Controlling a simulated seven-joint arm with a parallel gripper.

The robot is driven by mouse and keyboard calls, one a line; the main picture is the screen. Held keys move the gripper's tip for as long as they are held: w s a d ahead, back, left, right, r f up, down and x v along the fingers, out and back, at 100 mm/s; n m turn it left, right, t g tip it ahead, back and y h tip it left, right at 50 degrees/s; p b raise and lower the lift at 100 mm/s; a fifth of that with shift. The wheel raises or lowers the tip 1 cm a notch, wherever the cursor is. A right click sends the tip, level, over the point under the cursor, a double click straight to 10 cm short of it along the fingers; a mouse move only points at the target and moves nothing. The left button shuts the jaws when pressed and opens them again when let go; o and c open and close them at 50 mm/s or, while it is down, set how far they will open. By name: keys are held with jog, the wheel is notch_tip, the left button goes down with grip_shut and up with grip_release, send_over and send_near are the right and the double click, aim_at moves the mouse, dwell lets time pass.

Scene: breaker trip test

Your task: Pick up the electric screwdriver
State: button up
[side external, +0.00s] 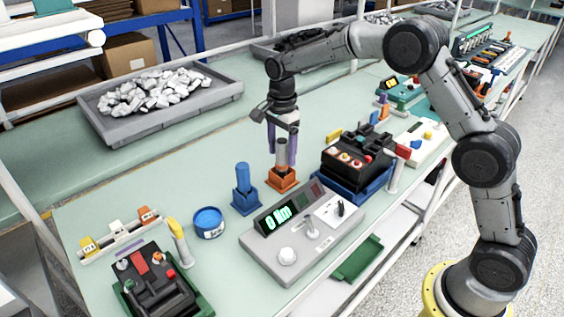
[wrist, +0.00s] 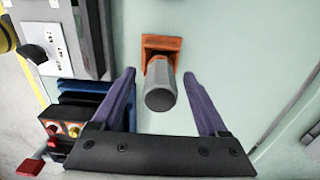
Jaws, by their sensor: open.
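A grey cylindrical tool (side external: 281,157), which looks like the electric screwdriver, stands upright in an orange holder (side external: 282,181) on the green bench. In the wrist view the tool (wrist: 160,92) points its round end at the camera, with the orange holder (wrist: 161,43) beyond it. My gripper (side external: 281,146) is open and points down over the tool. In the wrist view its two purple fingers (wrist: 158,76) lie on either side of the tool, with a gap visible on both sides. The lower part of the tool is hidden in the holder.
A blue tool (side external: 242,175) in a blue holder stands left of the orange one. A blue round tin (side external: 208,222) and a grey test unit (side external: 300,235) with a lit display are in front. A black breaker (side external: 355,155) stands right. A grey tray (side external: 160,110) of white parts is behind.

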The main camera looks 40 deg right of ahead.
jog(key=shift+f, duration=0.35)
jog(key=shift+c, duration=0.3)
grip_shut()
jog(key=shift+r, duration=0.1)
jog(key=shift+r, duration=0.1)
